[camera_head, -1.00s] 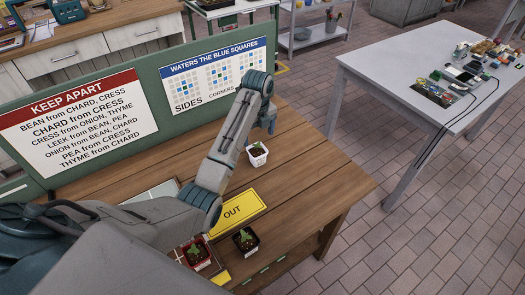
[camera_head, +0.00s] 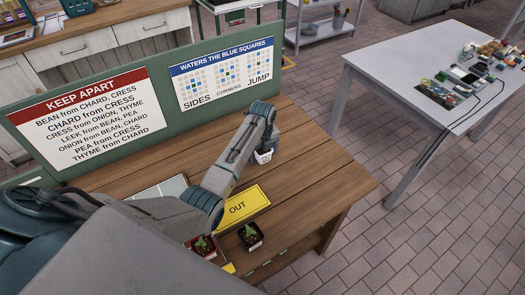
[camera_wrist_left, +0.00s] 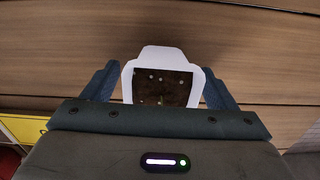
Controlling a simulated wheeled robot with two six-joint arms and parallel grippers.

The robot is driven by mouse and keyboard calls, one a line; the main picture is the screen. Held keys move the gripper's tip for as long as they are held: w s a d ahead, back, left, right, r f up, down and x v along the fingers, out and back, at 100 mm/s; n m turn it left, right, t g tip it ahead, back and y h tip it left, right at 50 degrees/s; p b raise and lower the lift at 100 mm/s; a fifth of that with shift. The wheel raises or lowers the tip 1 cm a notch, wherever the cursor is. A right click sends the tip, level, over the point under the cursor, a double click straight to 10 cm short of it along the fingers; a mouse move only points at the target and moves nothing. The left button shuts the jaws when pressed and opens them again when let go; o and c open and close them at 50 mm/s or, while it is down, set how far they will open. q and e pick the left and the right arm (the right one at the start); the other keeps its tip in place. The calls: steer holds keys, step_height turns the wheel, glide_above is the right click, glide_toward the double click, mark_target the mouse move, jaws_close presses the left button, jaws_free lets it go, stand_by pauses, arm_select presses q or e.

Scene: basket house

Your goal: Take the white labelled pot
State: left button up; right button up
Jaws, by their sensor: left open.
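The white labelled pot (camera_head: 264,156) stands on the wooden bench, partly hidden behind my left gripper in the head view. In the left wrist view the white pot (camera_wrist_left: 158,57) shows from above, with dark soil and small pale specks inside. My left gripper (camera_wrist_left: 165,82) is open, with one finger on each side of the pot. I cannot tell whether the fingers touch it. In the head view the gripper (camera_head: 268,145) is over the pot. My right gripper is not in view.
A yellow OUT card (camera_head: 240,207) lies on the bench (camera_head: 310,180). A black pot (camera_head: 250,236) and a red pot (camera_head: 202,248) with seedlings stand near the front edge. A green board with signs (camera_head: 225,74) rises behind. The bench's right side is clear.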

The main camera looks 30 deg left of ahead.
arm_select(q)
steer(key=c, duration=1.3)
steer(key=shift+w, duration=0.1)
steer(key=shift+r, duration=0.1)
